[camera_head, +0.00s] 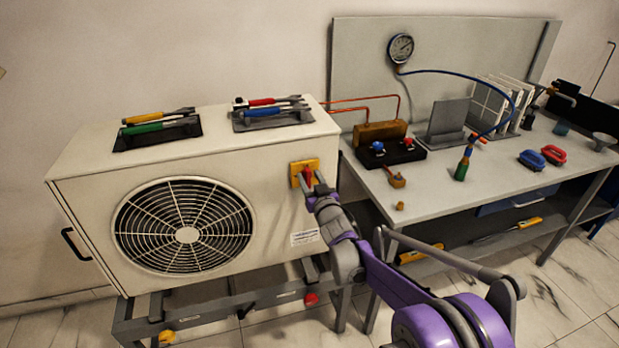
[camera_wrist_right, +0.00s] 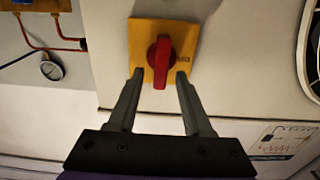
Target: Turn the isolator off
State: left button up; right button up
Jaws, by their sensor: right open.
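The isolator is a yellow plate (camera_head: 297,180) with a red knob (camera_head: 307,175), on the right part of the white fan unit's front face. In the right wrist view the yellow plate (camera_wrist_right: 140,38) and red knob (camera_wrist_right: 160,62) show close up, with the knob's long side running up and down in that picture. My right gripper (camera_wrist_right: 157,76) is open, its two fingertips on either side of the knob's lower end. A gap shows between each finger and the knob. In the head view the right gripper (camera_head: 314,186) partly covers the isolator. My left gripper is not in view.
The fan unit (camera_head: 90,215) carries two dark tool trays on top. To its right, a bench (camera_head: 430,205) holds a valve block (camera_head: 391,152), a blue hose and brushes. A pressure gauge (camera_head: 400,48) hangs on the back panel. My right arm crosses in front of the bench.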

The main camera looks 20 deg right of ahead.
jog(key=shift+w, duration=0.3)
grip_shut()
